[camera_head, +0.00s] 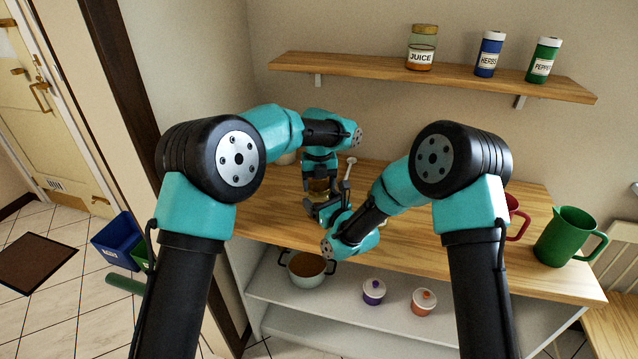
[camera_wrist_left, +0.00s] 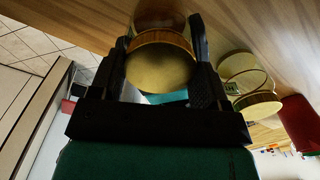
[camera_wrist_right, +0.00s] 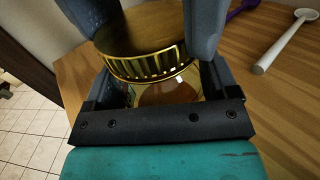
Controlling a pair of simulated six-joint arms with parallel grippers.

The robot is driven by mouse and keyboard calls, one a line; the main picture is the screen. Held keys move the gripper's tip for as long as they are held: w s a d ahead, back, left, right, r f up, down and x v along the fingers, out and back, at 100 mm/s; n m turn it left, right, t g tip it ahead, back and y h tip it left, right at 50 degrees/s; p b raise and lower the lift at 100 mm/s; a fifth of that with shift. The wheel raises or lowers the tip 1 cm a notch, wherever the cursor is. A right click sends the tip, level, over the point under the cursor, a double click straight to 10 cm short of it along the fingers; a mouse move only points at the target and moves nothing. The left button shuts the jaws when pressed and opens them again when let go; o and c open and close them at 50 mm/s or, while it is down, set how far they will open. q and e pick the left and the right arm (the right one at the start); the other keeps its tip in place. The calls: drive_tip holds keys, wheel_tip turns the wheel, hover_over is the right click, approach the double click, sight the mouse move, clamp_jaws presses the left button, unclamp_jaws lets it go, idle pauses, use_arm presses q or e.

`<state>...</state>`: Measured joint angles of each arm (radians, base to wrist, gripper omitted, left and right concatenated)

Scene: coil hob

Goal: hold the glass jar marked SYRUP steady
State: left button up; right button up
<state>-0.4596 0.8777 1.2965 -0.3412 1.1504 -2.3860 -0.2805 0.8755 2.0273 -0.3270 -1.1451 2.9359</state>
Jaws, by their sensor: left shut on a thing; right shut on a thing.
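A glass jar (camera_head: 318,187) with a ribbed gold lid stands between my two grippers over the wooden counter, mostly hidden by them. Its label does not show, so I cannot read SYRUP on it. My left gripper (camera_head: 320,172) comes from above and is shut on the gold lid, which fills the space between its fingers in the left wrist view (camera_wrist_left: 160,68). My right gripper (camera_head: 318,208) comes in low from the front and is shut on the jar's glass body (camera_wrist_right: 170,92), below the lid (camera_wrist_right: 140,62). The jar looks about upright.
Another gold-lidded jar (camera_wrist_left: 257,103) stands close by in the left wrist view. A white spoon-like utensil (camera_wrist_right: 285,42) lies near the right gripper. A red mug (camera_head: 516,219) and green pitcher (camera_head: 565,237) stand at the counter's right. A pot (camera_head: 305,268) sits on the shelf below.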

use_arm(q)
drive_tip(key=n, duration=2)
drive_tip(key=shift+n, duration=0.4)
drive_tip(key=n, duration=1.3)
drive_tip(key=shift+r+n, duration=0.1)
drive_tip(key=shift+n, duration=0.3)
drive_tip(key=n, duration=1.2)
drive_tip(key=shift+n, duration=0.3)
drive_tip(key=n, duration=0.6)
drive_tip(key=shift+n, duration=0.4)
drive_tip(key=shift+r, duration=0.5)
